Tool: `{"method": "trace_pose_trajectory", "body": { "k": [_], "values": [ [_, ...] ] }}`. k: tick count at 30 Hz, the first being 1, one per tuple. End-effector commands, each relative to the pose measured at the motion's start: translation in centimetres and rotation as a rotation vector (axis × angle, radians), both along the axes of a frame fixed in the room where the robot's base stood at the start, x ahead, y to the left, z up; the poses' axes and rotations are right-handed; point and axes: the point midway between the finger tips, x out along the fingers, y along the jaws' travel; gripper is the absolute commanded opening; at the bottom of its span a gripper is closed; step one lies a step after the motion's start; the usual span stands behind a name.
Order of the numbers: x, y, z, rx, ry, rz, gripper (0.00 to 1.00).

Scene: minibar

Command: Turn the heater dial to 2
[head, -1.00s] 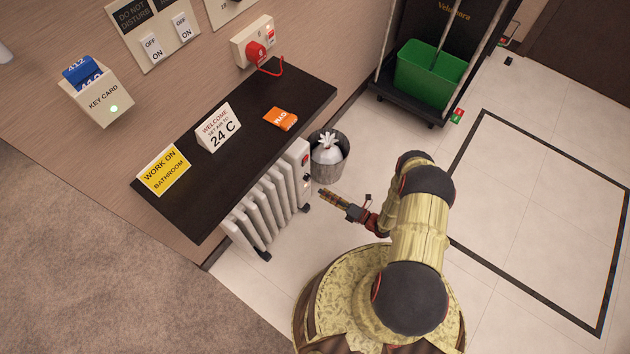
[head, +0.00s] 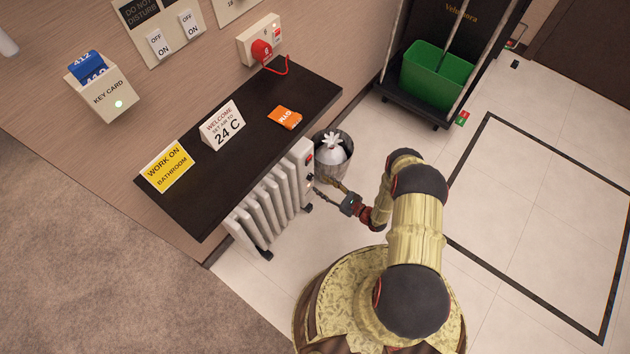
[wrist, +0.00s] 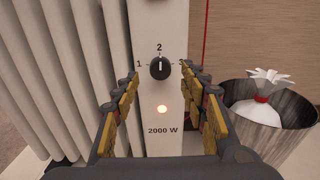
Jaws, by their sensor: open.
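The white ribbed heater (head: 268,205) stands under the dark shelf. In the wrist view, its end panel (wrist: 148,25) carries a round black dial (wrist: 160,68). Numbers 1, 2 and 3 surround the dial at left, top and right; the 3 is partly hidden by a finger. The dial's white pointer line looks upright, toward the 2. My gripper (wrist: 159,80) is open, with one finger on each side of the dial. I cannot tell whether either finger touches it. In the head view my gripper (head: 318,187) is at the heater's end panel.
A glowing lamp (wrist: 162,109) and a "2000 W" label sit below the dial. A metal bin (head: 335,168) with a white bag stands close beside the heater. The dark shelf (head: 225,165) overhangs the heater.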

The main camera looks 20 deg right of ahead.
Motion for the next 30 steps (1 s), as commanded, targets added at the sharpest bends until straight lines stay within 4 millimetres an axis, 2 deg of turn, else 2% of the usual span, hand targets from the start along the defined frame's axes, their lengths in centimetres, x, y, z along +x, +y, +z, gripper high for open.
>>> {"method": "trace_pose_trajectory", "body": {
  "k": [3,9,20,30],
  "values": [
    [1.5,1.2,-0.2,0.001,0.001,0.004,0.43],
    [3.2,2.4,-0.1,0.001,-0.001,0.002,0.43],
    [3.7,2.6,0.0,0.002,0.001,-0.001,0.43],
    [3.7,2.6,0.0,0.002,0.000,-0.001,0.25]
  ]
}}
